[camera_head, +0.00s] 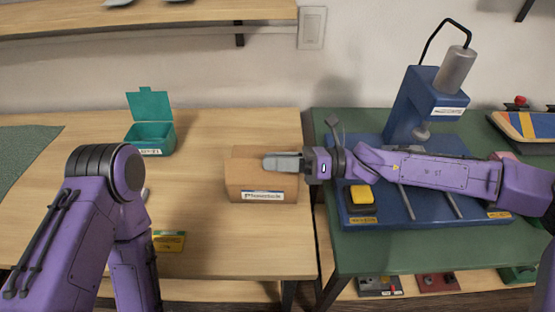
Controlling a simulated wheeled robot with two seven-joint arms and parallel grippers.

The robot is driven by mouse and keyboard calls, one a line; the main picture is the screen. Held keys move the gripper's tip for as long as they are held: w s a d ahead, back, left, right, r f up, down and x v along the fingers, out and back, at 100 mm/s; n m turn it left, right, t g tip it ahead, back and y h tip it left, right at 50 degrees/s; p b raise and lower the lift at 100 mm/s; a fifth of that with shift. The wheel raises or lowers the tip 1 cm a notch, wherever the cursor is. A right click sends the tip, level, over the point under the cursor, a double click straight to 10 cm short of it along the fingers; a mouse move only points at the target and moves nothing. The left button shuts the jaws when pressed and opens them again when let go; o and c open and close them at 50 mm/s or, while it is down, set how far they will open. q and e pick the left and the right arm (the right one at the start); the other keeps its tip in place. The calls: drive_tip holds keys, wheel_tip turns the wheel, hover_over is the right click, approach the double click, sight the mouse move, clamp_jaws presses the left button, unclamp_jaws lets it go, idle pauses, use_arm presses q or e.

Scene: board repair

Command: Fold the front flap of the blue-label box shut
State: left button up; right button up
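The blue-label box (246,177) is a brown cardboard box near the right edge of the wooden table. A white label with a blue border and dark print is on its front side. Its top looks covered, and I cannot make out a raised front flap. My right gripper (270,162) reaches in from the right, with its grey fingers lying level over the top of the box. The fingers look closed together, with nothing seen between them. I cannot tell whether they touch the box. My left arm is bent at the lower left, and its gripper is out of view.
A teal box (150,138) with a raised lid stands at the back left of the wooden table (210,245). A yellow-green card (168,241) lies near the front edge. A blue press (413,107) stands on the green table at right, under my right arm. The front middle is clear.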

clamp_jaws()
drive_tip(key=m+p, duration=0.1)
drive_tip(key=p, duration=0.1)
drive_tip(key=w+m+p, duration=0.1)
drive_tip(key=p, duration=0.1)
drive_tip(key=shift+p, duration=0.3)
drive_tip(key=shift+w+f+m+p, duration=0.1)
drive_tip(key=shift+f+m+p, duration=0.2)
drive_tip(key=shift+m, duration=0.4)
drive_tip(key=shift+w+f+m, duration=0.1)
drive_tip(key=shift+f+m, duration=0.1)
drive_tip(key=shift+m, duration=0.2)
drive_tip(key=shift+f, duration=0.2)
unclamp_jaws()
drive_tip(key=shift+d, duration=0.15)
drive_tip(key=d, duration=1)
drive_tip(key=shift+d+b, duration=0.2)
drive_tip(key=shift+b, duration=0.2)
